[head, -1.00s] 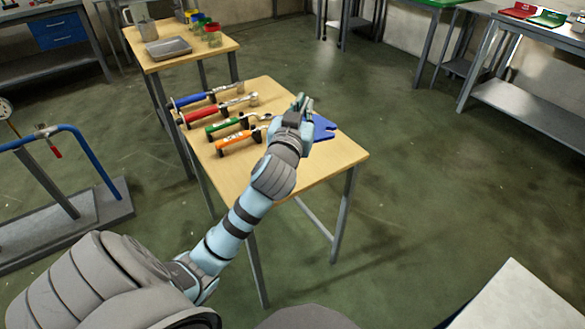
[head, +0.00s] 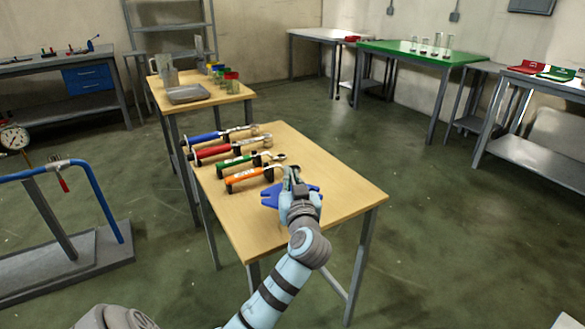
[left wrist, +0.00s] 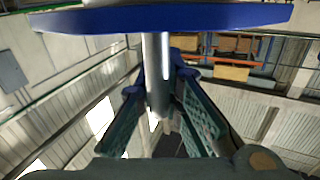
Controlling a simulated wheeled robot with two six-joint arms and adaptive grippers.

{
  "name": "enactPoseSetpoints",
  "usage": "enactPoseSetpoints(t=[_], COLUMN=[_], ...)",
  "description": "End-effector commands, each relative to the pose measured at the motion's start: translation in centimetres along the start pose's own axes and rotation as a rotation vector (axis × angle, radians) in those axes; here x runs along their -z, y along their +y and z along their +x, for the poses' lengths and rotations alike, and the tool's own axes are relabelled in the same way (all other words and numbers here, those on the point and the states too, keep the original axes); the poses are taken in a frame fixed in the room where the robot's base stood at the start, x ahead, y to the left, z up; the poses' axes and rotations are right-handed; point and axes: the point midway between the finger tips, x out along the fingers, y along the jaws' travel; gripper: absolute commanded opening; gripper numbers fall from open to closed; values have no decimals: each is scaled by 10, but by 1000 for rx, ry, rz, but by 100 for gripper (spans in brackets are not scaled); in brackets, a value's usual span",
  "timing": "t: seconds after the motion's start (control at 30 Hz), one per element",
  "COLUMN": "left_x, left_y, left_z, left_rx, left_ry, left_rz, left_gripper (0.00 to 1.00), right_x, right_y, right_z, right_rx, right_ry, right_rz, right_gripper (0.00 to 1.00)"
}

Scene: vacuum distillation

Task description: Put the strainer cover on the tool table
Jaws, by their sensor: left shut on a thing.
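The blue strainer cover (head: 270,198) shows at my left gripper (head: 293,178), over the front part of the wooden tool table (head: 345,188). The gripper hides its middle. In the left wrist view the cover's blue rim (left wrist: 160,18) spans the top of the picture, and a silver stem runs from it between my left fingers (left wrist: 160,105). The fingers are shut on this stem. I cannot tell whether the cover touches the table. My right gripper is not in view.
Several tools with blue, red, green and orange (head: 250,177) handles lie on the tool table's left side. Its right side is bare. A second wooden table (head: 225,90) with a grey tray (head: 188,94) stands behind. A blue pipe stand (head: 100,195) is at left.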

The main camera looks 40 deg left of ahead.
Motion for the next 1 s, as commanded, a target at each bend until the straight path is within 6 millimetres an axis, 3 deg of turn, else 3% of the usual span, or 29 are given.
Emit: enactPoseSetpoints(t=[0.3, 0.53, 0.57, 0.67, 1.0], left_x=[-53, -54, -56, -56, -56], left_y=[3, 3, 3, 3, 2], left_z=[0, 0, 0, 0, 0], left_rx=[0, -1, 0, 0, 0], left_ry=[4, 2, -3, -3, -1], left_rz=[0, 0, 2, 2, 1], left_gripper=[0, 0, 13, 29, 29], right_x=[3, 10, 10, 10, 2], right_y=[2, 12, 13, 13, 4], right_z=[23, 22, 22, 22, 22], right_rx=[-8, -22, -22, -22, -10], right_ry=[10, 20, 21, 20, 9], right_rz=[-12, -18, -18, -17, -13], right_gripper=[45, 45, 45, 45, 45])
